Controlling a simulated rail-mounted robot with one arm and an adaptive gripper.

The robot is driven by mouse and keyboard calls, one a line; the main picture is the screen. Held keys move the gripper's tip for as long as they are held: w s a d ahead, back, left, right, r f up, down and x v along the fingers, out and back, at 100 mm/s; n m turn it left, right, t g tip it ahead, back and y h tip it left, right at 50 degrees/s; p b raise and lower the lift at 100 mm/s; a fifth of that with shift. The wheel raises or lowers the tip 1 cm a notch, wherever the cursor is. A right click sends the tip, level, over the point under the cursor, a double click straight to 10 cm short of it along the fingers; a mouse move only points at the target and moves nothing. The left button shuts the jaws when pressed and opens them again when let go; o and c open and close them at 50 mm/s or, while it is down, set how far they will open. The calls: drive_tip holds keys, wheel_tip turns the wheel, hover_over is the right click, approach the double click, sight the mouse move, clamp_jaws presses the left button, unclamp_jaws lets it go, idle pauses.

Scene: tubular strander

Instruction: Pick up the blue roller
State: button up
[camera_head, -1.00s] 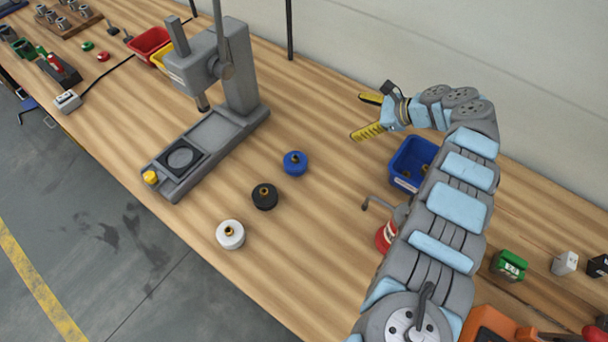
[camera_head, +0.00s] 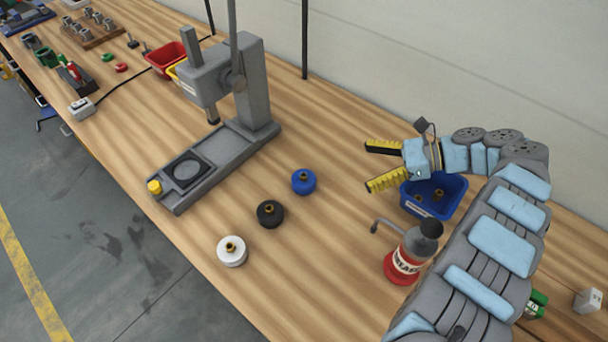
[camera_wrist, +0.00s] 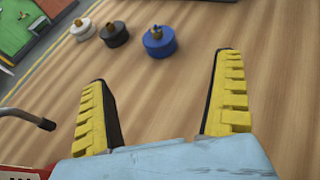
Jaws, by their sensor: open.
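The blue roller (camera_head: 303,181), a short disc with a brass hub on top, stands upright on the wooden bench. It also shows in the wrist view (camera_wrist: 159,42), beyond my fingertips and a little left of the middle between them. A black roller (camera_head: 270,213) and a white roller (camera_head: 232,251) stand in a row with it toward the bench's front edge. My gripper (camera_head: 376,166) is open and empty, to the right of the blue roller and apart from it. Its two yellow ribbed fingers show in the wrist view (camera_wrist: 165,95).
A grey press (camera_head: 235,130) stands left of the rollers. A blue bin (camera_head: 450,200) with brass parts lies beneath and behind my gripper. A red-and-grey oil can (camera_head: 405,262) with a spout stands at the right. Bench between rollers and gripper is clear.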

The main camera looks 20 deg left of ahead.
sight(308, 178)
drive_tip(key=shift+s+a+f+p, duration=0.15)
drive_tip(key=shift+s+a+p, duration=0.3)
drive_tip(key=shift+p, duration=1.6)
drive_tip(key=p+x, duration=0.2)
drive_tip(key=p, duration=0.1)
drive_tip(key=shift+a, duration=0.3)
drive_tip(key=p+x, duration=0.1)
drive_tip(key=x, duration=0.1)
drive_tip(key=p+x, duration=0.1)
drive_tip(key=x, duration=0.2)
drive_tip(key=shift+w+d+f+p, duration=0.1)
drive_tip(key=shift+f+p, duration=0.1)
drive_tip(key=shift+p, duration=0.15)
drive_tip(key=shift+x, duration=3.95)
drive_tip(key=shift+d+f, duration=0.1)
drive_tip(key=shift+f, duration=0.05)
drive_tip(key=c, duration=1.4)
drive_tip(key=shift+o, duration=0.2)
